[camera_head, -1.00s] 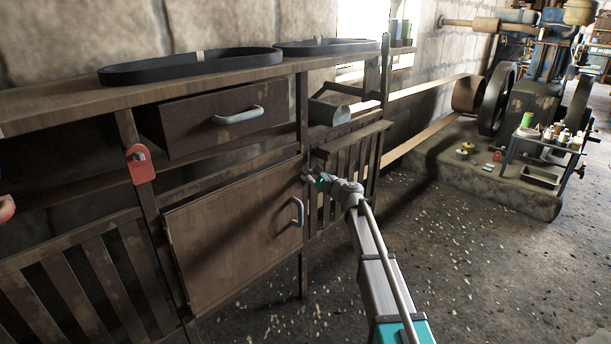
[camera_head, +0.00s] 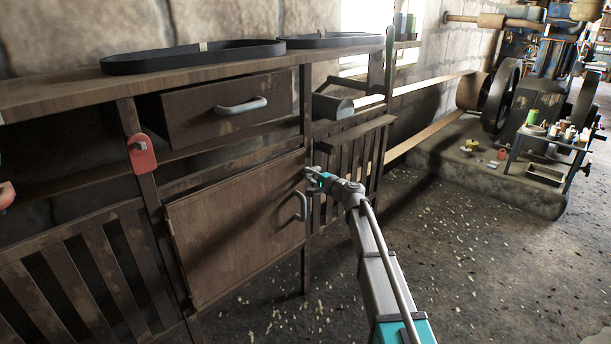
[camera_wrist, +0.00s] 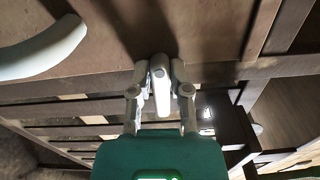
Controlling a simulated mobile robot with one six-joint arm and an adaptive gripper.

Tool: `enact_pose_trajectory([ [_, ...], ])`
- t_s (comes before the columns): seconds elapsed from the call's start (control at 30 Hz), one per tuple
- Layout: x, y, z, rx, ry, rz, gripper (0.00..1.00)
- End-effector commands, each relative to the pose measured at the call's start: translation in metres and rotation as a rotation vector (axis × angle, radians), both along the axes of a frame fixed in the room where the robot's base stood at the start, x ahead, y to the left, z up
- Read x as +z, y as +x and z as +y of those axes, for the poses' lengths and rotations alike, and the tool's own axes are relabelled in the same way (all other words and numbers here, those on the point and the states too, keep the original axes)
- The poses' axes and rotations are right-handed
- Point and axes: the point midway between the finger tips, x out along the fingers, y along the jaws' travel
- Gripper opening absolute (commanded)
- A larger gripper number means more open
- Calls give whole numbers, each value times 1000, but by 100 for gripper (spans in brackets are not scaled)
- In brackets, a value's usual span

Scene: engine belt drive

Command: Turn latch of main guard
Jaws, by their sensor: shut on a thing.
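A brown wooden door panel (camera_head: 235,225), which looks like the main guard, stands closed below the drawer, with a curved pale handle (camera_head: 301,206) near its right edge. The handle also shows large at the left of the wrist view (camera_wrist: 45,48). My gripper (camera_head: 311,174) is at the upper right edge of the panel, above the handle. In the wrist view my gripper (camera_wrist: 160,98) is shut on a small pale grey piece (camera_wrist: 159,72), which looks like the latch. The fingers hide part of it, and its angle is hard to tell.
A red plate with a grey knob (camera_head: 142,155) is on the left post. A drawer (camera_head: 225,108) sticks out above the panel. Slatted panels (camera_head: 350,160) flank it. Black belts (camera_head: 190,56) lie on the bench top. Open floor (camera_head: 450,280) lies to the right.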

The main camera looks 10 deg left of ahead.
Motion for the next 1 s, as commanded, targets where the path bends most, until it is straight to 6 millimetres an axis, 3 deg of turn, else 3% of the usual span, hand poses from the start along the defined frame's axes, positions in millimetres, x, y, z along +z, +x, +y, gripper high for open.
enact_pose_trajectory([
  [0.6, -2, -2, -2, -1, -43, -52, 0],
  [0.63, -2, -2, -2, -1, -43, -52, 26],
  [0.8, -2, -2, -1, 0, -41, -51, 58],
  [1.0, -2, -1, -1, 0, -41, -51, 59],
])
